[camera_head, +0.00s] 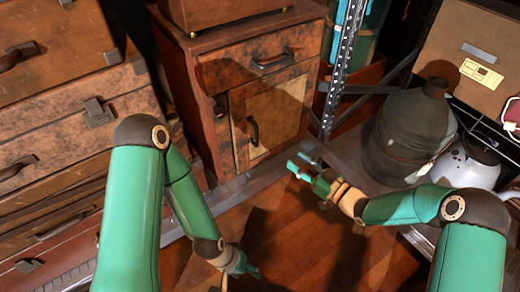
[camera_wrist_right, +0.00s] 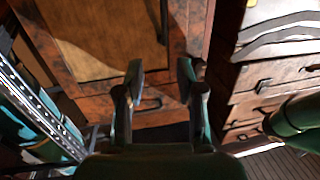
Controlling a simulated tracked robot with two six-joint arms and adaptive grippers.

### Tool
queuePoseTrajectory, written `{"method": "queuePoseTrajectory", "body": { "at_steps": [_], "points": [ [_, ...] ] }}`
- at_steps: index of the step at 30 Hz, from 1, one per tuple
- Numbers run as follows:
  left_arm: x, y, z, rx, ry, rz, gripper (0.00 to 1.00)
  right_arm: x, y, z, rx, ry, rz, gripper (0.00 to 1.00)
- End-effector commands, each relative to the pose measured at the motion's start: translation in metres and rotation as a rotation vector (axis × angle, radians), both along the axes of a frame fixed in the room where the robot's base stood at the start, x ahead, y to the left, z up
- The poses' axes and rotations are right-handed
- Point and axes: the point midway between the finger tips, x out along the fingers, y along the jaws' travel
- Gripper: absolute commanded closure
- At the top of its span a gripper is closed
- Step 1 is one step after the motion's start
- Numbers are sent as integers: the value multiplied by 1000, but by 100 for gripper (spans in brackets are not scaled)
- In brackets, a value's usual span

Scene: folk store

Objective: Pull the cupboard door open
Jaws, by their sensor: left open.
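The small wooden cupboard (camera_head: 240,90) stands at centre in the head view. Its door (camera_head: 282,108), with a lighter panel, looks shut. A dark upright handle (camera_head: 253,130) is on the door's left side. My right gripper (camera_head: 298,165) is open and empty, in front and to the right of the door's lower part. In the right wrist view the door panel (camera_wrist_right: 95,40) and its handle (camera_wrist_right: 162,20) lie beyond the open fingertips (camera_wrist_right: 162,72), with a gap. My left gripper (camera_head: 243,268) is low over the floor, open, away from the cupboard.
A drawer (camera_head: 260,60) with its own handle is above the door. Stacked drawers (camera_head: 70,110) stand left. A metal rack post (camera_head: 340,65), a large grey jug (camera_head: 410,130) and a white round vessel (camera_head: 465,165) are right. The wooden floor (camera_head: 300,235) in front is clear.

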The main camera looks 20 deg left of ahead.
Motion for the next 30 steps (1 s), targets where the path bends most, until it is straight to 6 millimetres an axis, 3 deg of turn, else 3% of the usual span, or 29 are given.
{"method": "queuePoseTrajectory", "body": {
  "at_steps": [1,10,24,30],
  "points": [
    [0,0,-8,0,-1,0,38,0,3,-4,5,-19,17,63],
    [0,0,-14,0,-1,0,38,10,30,-2,10,-36,35,63],
    [0,0,-40,0,0,0,38,54,118,-4,9,-36,32,63],
    [0,0,-47,0,0,0,38,69,142,-3,9,-35,29,63]
  ]
}}
